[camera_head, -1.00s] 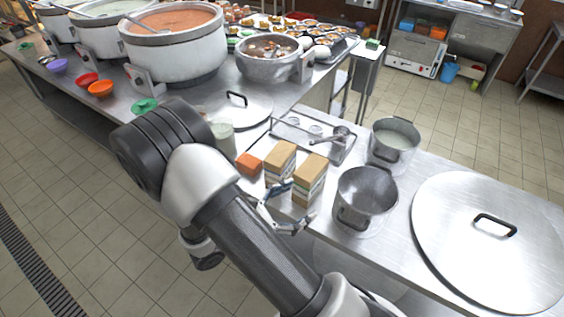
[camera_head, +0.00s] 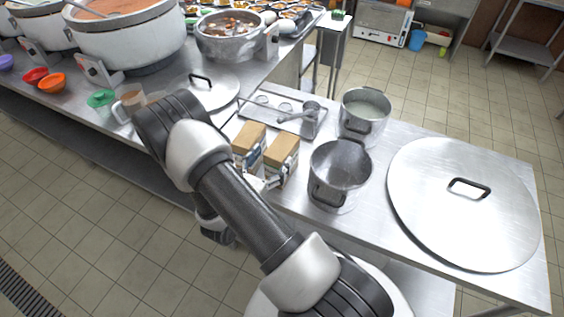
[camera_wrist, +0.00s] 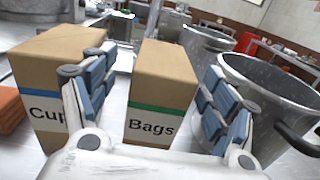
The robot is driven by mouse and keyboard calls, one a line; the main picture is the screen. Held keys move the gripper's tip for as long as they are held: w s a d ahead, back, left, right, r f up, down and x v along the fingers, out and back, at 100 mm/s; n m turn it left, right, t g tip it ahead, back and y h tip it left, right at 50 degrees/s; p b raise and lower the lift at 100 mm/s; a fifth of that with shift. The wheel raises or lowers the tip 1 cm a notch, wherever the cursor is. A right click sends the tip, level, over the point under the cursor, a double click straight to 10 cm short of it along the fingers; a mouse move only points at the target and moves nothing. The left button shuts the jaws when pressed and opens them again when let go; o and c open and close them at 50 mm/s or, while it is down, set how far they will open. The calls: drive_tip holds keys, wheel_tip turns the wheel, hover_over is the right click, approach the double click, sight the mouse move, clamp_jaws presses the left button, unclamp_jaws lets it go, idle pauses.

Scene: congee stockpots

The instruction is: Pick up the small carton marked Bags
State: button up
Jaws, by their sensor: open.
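The small carton marked Bags (camera_wrist: 160,90) is brown with a green stripe above a white label. It stands upright on the steel table between the two fingers of my gripper (camera_wrist: 155,105) in the wrist view, with some room on each side. In the head view the Bags carton (camera_head: 283,152) is the right one of two cartons, and my gripper (camera_head: 263,182) is at its near side, partly hidden by my arm. My gripper is open. The other carton (camera_wrist: 55,75), with a blue stripe and a label starting "Cup", stands to the left, partly behind the left finger; it also shows in the head view (camera_head: 249,137).
An empty metal pot (camera_head: 340,170) stands close right of the Bags carton. A steel tray (camera_head: 275,115) with a ladle lies behind the cartons. A large lid (camera_head: 440,220) covers the table's right part. An orange block (camera_wrist: 11,110) is at left.

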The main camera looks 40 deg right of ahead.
sight(282, 145)
drive_tip(key=shift+s+b+x, duration=0.2)
drive_tip(key=shift+b+x, duration=0.55)
drive_tip(key=shift+x, duration=2.25)
drive_tip(key=shift+c, duration=0.3)
drive_tip(key=c, duration=1.6)
drive_tip(key=shift+c, duration=0.4)
drive_tip(key=shift+r, duration=0.15)
